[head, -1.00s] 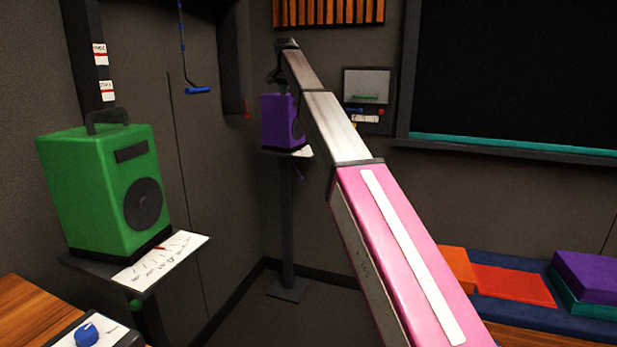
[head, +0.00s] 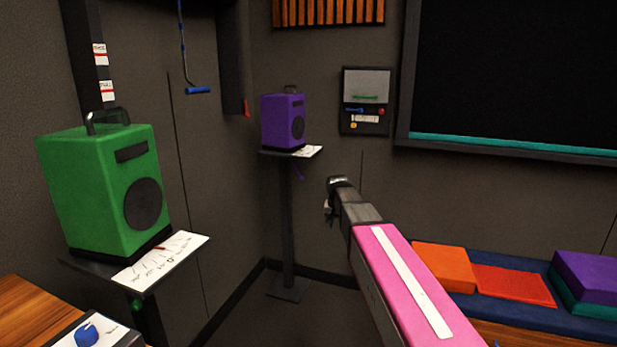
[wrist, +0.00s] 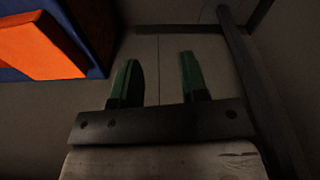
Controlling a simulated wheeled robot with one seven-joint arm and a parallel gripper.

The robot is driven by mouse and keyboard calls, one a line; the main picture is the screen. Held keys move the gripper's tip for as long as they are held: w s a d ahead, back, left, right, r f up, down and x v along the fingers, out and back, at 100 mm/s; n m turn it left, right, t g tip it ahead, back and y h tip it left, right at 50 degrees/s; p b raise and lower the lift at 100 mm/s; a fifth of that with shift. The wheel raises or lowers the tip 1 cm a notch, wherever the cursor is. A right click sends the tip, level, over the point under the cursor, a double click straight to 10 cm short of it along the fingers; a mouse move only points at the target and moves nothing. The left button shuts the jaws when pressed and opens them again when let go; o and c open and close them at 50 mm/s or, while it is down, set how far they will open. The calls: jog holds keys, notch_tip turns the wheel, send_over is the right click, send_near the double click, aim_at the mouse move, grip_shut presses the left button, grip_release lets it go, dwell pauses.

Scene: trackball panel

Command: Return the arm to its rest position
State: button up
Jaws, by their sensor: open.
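My arm shows in the head view as a pink link with a white stripe and a shorter grey link beyond it. It reaches from the bottom right toward the middle, and its far end is low, in front of the back wall. My gripper (wrist: 158,85) shows in the wrist view with two green fingers spread apart and nothing between them. In the head view its fingers are too small to make out. The wall control panel (head: 366,101) is in full view above the arm's end, apart from it.
A purple speaker (head: 283,122) stands on a post at the back corner. A green speaker (head: 100,190) sits on a stand at left. Orange (head: 443,266) and red (head: 512,285) cushions lie on a blue bench at right; the orange one also shows in the wrist view (wrist: 40,48).

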jog(key=s+d+f+n+g, duration=0.1)
jog(key=s+d+f, duration=0.3)
jog(key=s+f, duration=0.4)
jog(key=s+d+f+n, duration=0.1)
jog(key=s+d+f, duration=0.3)
jog(key=s, duration=1.2)
notch_tip(320, 180, down, 4)
jog(key=shift+s+f+g, duration=0.2)
jog(key=shift+s+g, duration=0.15)
jog(key=shift+g, duration=0.05)
